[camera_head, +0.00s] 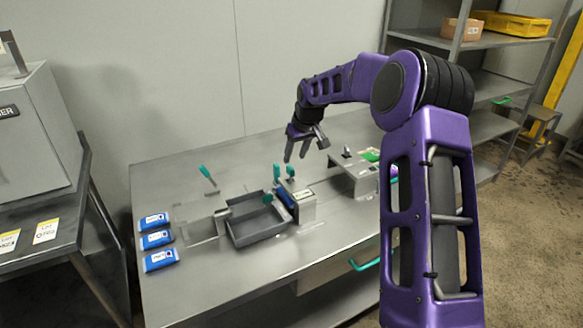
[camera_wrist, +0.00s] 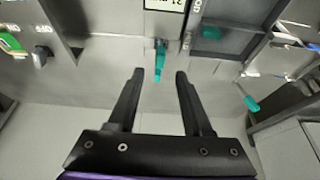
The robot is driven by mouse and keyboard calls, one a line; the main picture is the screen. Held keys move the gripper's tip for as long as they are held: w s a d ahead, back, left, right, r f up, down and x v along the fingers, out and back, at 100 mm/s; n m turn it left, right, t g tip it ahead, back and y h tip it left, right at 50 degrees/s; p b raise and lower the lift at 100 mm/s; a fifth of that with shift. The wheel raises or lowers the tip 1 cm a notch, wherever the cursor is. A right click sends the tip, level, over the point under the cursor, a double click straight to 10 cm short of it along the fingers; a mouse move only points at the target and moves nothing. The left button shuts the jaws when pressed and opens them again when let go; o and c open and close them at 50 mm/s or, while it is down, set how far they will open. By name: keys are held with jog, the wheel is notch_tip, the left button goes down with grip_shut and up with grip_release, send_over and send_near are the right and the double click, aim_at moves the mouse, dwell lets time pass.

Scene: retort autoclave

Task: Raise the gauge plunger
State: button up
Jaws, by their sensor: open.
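A grey block with a label and a blue front (camera_head: 302,205) stands on the steel table, beside a grey tray. Upright teal handles (camera_head: 290,171) rise at the back of this block; I cannot tell for sure which one is the gauge plunger. My gripper (camera_head: 296,157) is above and behind them, fingers pointing down, open and empty. In the wrist view, one teal handle (camera_wrist: 160,62) shows beyond the gap between my open fingertips (camera_wrist: 160,75), near the labelled block (camera_wrist: 166,5). Neither finger visibly touches it.
The grey tray (camera_head: 258,238) lies left of the block. Several blue packs (camera_head: 157,240) lie at the table's left. A grey bracketed fixture (camera_head: 352,180) stands to the right. Another teal lever (camera_head: 206,174) is at the back left. The front left tabletop is clear.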

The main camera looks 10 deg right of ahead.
aim_at(291, 168)
jog(key=x, duration=0.6)
jog(key=shift+w+f, duration=0.2)
jog(key=shift+f, duration=0.05)
grip_shut()
jog(key=shift+r, duration=0.1)
dwell(1.1)
